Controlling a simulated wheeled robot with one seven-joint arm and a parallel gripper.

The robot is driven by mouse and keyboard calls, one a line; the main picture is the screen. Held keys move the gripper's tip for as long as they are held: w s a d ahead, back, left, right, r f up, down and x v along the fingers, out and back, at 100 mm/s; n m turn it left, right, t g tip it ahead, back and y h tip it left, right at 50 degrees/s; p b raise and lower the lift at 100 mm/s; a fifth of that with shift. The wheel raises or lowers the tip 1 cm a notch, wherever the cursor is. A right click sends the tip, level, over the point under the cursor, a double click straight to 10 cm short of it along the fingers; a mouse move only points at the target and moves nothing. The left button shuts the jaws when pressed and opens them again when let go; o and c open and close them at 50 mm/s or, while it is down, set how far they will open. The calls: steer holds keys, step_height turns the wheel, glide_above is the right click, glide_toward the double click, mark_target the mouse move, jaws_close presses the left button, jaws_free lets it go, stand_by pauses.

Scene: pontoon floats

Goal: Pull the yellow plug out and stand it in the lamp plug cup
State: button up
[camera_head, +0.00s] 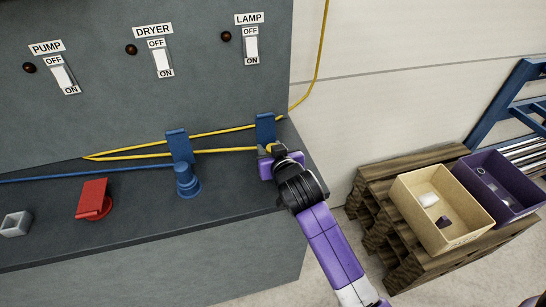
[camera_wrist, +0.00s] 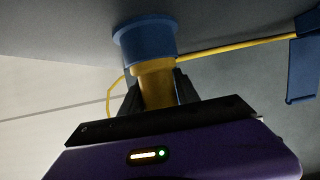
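The yellow plug (camera_wrist: 155,85) sits against a blue round socket (camera_wrist: 145,40) in the wrist view, its yellow cord running off to the right. My gripper (camera_wrist: 157,95) has a dark finger on each side of the plug, both appearing to touch it. In the head view my gripper (camera_head: 275,155) is at the right end of the grey bench, under the LAMP switch (camera_head: 251,49) and in front of a raised blue flap (camera_head: 265,128). It hides most of the plug and socket there. A small grey square cup (camera_head: 15,223) stands at the far left; no label on it is readable.
A blue plug or socket (camera_head: 187,182) stands mid-bench by another raised flap (camera_head: 179,146). A red flap (camera_head: 93,199) lies left of it. Yellow and blue cords cross the bench. A cream box (camera_head: 408,208) and a purple box (camera_head: 520,205) stand on pallets at right.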

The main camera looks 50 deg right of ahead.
jaws_close()
steer(key=shift+r, duration=0.1)
step_height(320, 180, up, 26)
steer(key=p, duration=0.5)
steer(key=shift+p, duration=0.4)
stand_by(0.9)
steer(key=shift+f, duration=0.2)
